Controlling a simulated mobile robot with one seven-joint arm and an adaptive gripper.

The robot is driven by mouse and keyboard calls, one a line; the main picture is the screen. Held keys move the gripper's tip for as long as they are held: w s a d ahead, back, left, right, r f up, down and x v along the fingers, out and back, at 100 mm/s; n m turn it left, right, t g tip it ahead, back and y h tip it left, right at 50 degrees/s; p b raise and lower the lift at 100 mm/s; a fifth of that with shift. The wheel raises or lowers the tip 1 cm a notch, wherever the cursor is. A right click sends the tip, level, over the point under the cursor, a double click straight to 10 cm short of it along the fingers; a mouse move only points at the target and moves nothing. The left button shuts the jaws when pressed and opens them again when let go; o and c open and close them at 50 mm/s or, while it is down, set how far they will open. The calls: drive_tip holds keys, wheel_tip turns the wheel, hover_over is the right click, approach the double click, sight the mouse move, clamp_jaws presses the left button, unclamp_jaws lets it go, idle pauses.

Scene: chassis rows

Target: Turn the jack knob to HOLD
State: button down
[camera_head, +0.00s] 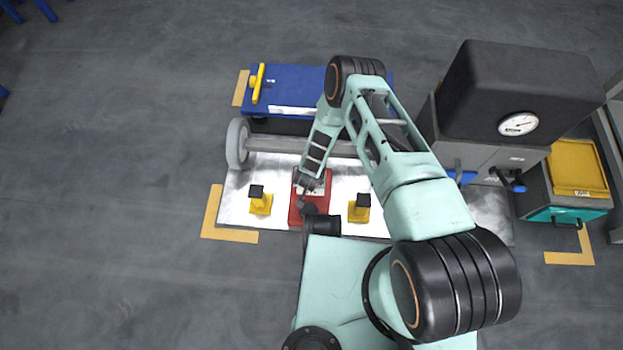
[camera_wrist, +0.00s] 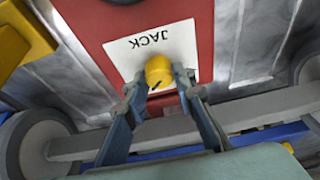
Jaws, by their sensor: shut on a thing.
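The jack is a red box (camera_head: 297,210) on the white plate, and its red face (camera_wrist: 100,20) fills the upper middle of the wrist view. A white label (camera_wrist: 120,54) on it reads JACK, upside down in that view. The yellow jack knob (camera_wrist: 158,70) has a dark pointer mark. My gripper (camera_wrist: 164,88) is shut on the knob, with one fingertip on each side. In the head view my gripper (camera_head: 306,182) is over the red box, and my arm hides the knob. No HOLD marking is readable.
Two yellow stands with black tops (camera_head: 260,200) (camera_head: 359,208) flank the jack. An axle with a wheel (camera_head: 237,143) lies behind it, before a blue platform (camera_head: 290,80) with a yellow handle. A dark machine with a gauge (camera_head: 518,124) stands right.

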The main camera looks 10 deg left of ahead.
idle(0.4)
drive_tip(key=c, duration=1.6)
unclamp_jaws()
drive_tip(key=v, duration=1.2)
